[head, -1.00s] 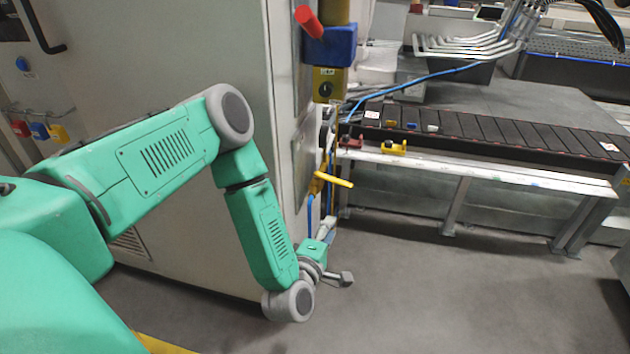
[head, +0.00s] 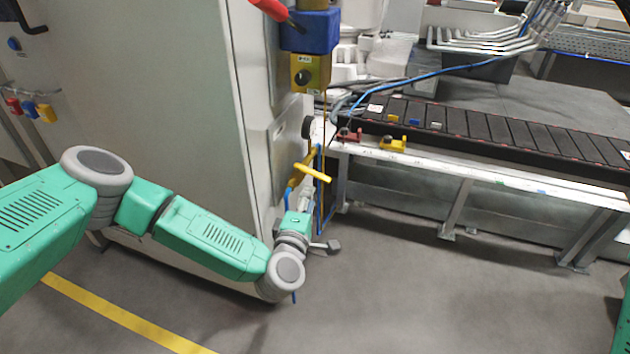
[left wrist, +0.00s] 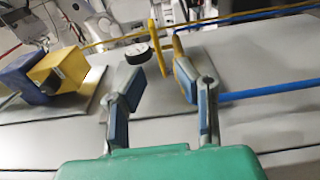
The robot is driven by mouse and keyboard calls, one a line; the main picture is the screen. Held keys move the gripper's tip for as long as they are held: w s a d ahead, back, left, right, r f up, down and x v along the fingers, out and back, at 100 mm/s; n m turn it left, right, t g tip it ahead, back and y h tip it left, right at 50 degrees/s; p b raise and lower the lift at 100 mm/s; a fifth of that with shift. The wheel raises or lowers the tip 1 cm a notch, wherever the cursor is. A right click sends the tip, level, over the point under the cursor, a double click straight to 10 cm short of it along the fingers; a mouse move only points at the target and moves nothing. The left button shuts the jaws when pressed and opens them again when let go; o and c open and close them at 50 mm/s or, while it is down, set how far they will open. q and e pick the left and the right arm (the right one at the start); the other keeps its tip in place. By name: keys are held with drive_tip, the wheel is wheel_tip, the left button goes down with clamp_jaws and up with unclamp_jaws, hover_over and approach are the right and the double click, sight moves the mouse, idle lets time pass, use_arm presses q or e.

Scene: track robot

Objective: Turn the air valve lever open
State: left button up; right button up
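The air valve has a yellow lever (head: 314,173) on a yellow body, low beside the cabinet corner in the head view. The lever slants down to the right. In the left wrist view the lever (left wrist: 154,42) shows edge-on, upright, beyond the fingertips. The yellow valve body (left wrist: 180,60) is close to the right-hand finger; whether they touch I cannot tell. My left gripper (head: 305,200) is just below the valve, pointing up. In the left wrist view its two fingers (left wrist: 160,85) are spread apart with nothing clearly held. My right gripper is not in view.
A large grey cabinet (head: 150,90) stands close on the left. A blue box with a red handle (head: 310,32) and a yellow box with a dark knob (head: 310,72) sit above the valve. Blue hoses run beside it. A bench (head: 480,172) is at right; floor in front is clear.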

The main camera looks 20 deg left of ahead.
sight(322, 176)
use_arm(q)
drive_tip(key=w+b, duration=0.1)
drive_tip(key=w, duration=0.4)
drive_tip(key=w+b, duration=0.1)
drive_tip(key=w, duration=0.2)
drive_tip(key=shift+w+d+b, duration=0.2)
drive_tip(key=shift+d+b, duration=0.05)
drive_tip(key=shift+b, duration=0.05)
drive_tip(key=shift+w+a+r, duration=0.1)
drive_tip(key=shift+w+a, duration=0.05)
drive_tip(key=shift+a, duration=0.15)
drive_tip(key=shift+d, duration=0.15)
drive_tip(key=shift+d, duration=0.2)
clamp_jaws()
